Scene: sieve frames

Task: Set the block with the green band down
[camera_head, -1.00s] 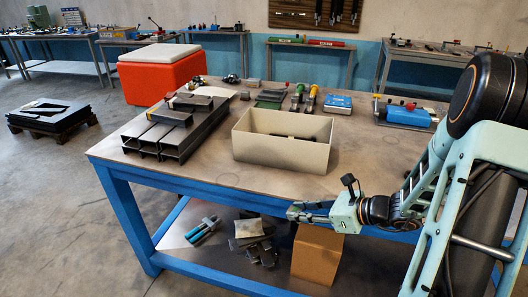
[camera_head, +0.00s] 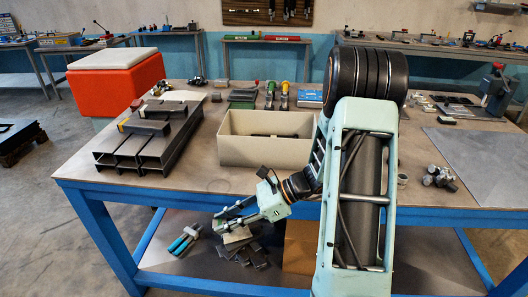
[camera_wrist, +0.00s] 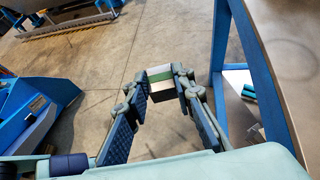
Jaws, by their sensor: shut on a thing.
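The block with the green band (camera_wrist: 160,83) is held between my fingertips in the wrist view; it is light and dark with a green stripe across it. My gripper (camera_wrist: 162,88) is shut on it, with bare concrete floor behind. In the head view my gripper (camera_head: 228,220) hangs just outside the front edge of the workbench (camera_head: 210,182), below and left of the beige bin. The block cannot be made out clearly there.
The beige open bin (camera_head: 240,151) stands mid-bench. Grey steel channels (camera_head: 150,150) with bars on top lie to its left. Tools and small parts line the back. The bench top in front of the bin is clear. The lower shelf holds blue-handled tools (camera_head: 184,243) and dark plates.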

